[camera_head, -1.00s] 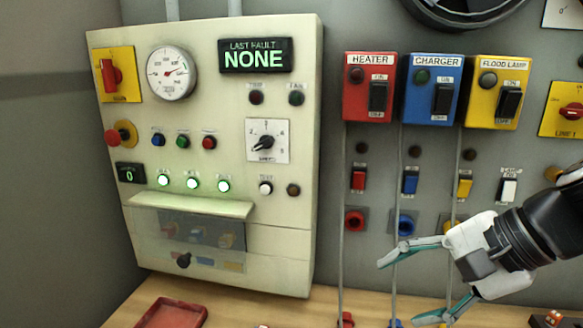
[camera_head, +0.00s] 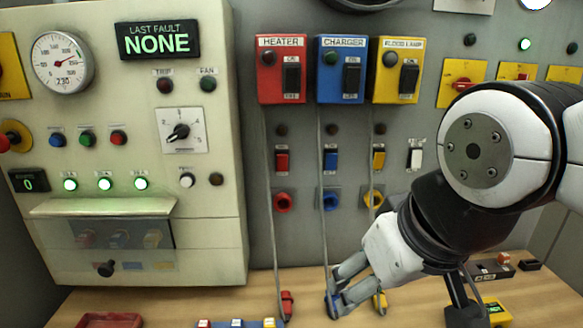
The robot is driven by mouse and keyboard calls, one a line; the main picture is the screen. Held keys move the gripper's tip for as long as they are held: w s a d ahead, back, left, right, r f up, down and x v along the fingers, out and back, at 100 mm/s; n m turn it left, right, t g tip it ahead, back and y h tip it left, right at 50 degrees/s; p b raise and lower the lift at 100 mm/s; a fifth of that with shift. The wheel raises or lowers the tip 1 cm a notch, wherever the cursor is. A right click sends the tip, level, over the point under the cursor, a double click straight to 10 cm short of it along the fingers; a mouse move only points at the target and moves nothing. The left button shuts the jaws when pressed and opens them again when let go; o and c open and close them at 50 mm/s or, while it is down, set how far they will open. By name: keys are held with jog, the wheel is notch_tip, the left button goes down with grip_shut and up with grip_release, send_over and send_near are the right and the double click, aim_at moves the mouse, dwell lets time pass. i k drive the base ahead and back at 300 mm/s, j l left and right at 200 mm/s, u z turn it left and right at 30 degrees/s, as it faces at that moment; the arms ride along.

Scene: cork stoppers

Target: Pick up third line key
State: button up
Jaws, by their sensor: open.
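My gripper (camera_head: 338,288) is open, low over the bench in front of the blue plug (camera_head: 331,308). Its fingers point down and left, and partly hide that plug. I cannot tell whether they touch it. No object is clearly identifiable as the third line key. Several yellow line switches (camera_head: 462,84) with red knobs are on the wall at right, the last cut off by the edge. Small red, blue and yellow items (camera_head: 118,239) show dimly behind the cabinet's window; I cannot tell whether they are keys.
A red plug (camera_head: 287,304) and a yellow plug (camera_head: 380,302) lie either side of my gripper, with cables hanging above. A coloured strip (camera_head: 238,323) and a red tray (camera_head: 108,320) are at the front. A dark block (camera_head: 490,270) and yellow device (camera_head: 495,312) stand right.

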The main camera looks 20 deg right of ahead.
aim_at(503, 259)
jog(key=z, duration=1.5)
